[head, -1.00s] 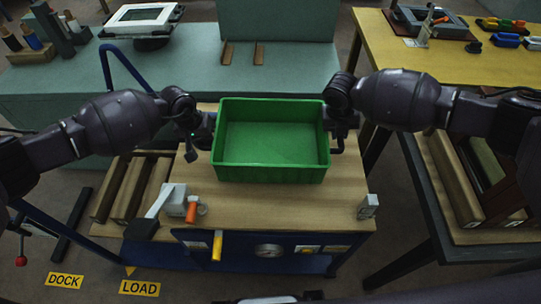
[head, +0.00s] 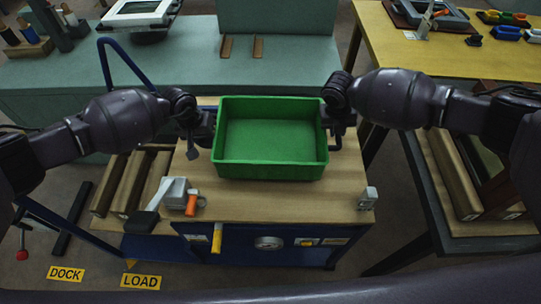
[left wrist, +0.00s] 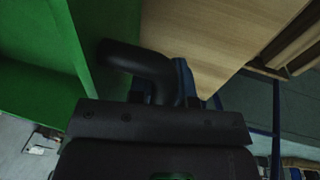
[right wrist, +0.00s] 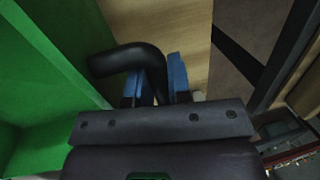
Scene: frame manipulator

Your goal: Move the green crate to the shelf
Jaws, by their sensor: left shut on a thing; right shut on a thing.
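The green crate (head: 270,170) is open-topped, looks empty and level, and is over the wooden top of the blue cart (head: 300,205). I cannot tell whether it touches that top. My left gripper (head: 207,130) is at its left side, shut on a black curved handle (left wrist: 125,55) by the crate wall. My right gripper (head: 337,128) is at its right side, shut on a matching black handle (right wrist: 120,60). The fingertips are partly hidden in the wrist views. No thing is clearly marked as the shelf; a teal bench (head: 180,70) with two wooden strips (head: 258,47) stands behind.
A grey clamp-like tool (head: 165,195) and an orange-handled tool (head: 192,205) lie at the cart's front left. A small grey block (head: 368,198) stands front right. A yellow table (head: 400,55) is at the back right. The bench around the strips is clear.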

